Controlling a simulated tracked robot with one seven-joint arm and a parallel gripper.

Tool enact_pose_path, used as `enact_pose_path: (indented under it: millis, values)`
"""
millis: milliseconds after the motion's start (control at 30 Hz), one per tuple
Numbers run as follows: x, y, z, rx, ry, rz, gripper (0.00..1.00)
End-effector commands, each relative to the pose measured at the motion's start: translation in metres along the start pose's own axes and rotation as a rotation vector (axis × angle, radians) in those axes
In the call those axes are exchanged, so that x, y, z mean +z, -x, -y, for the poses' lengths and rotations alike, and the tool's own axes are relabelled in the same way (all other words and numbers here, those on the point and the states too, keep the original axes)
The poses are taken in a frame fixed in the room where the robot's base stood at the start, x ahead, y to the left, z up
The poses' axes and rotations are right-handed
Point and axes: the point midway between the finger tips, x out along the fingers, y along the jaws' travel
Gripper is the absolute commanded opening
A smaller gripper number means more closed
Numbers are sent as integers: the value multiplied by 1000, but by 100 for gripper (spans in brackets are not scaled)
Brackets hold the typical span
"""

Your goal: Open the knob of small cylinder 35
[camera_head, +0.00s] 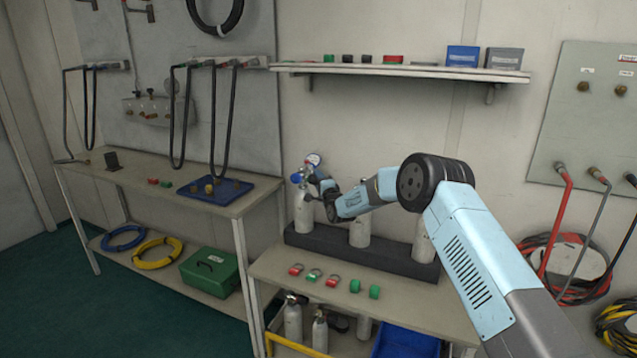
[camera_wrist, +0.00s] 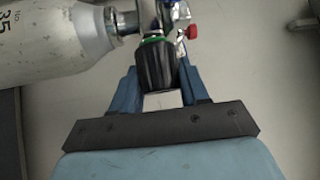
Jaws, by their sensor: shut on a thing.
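The small cylinder 35 (camera_wrist: 60,40) lies across the upper left of the wrist view, pale grey with "35" printed on it. In the head view I take it to be the leftmost cylinder (camera_head: 303,214), upright in the dark rack (camera_head: 330,246). Its black knob (camera_wrist: 154,66), with a green ring, sits between the blue fingers of my gripper (camera_wrist: 160,80). My gripper is shut on the knob. A small red part (camera_wrist: 192,32) and metal valve fittings show beside it. In the head view my gripper (camera_head: 322,184) is at the cylinder's top, and the knob is hard to make out.
Two more cylinders stand in the rack, the middle one (camera_head: 360,232) and the right one (camera_head: 423,240). Red and green rings (camera_head: 314,275) lie on the bench in front. A shelf (camera_head: 400,71) hangs above. A gauge (camera_head: 314,159) stands near my gripper.

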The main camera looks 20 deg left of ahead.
Motion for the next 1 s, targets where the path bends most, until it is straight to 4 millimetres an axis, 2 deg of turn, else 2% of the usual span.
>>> enact_pose_path:
  millis: [33,533,1000]
  values:
    - [0,2,-7,-22,29,3,14]
    - [0,1,-8,-331,341,22,14]
    - [0,1,-7,-467,477,31,14]
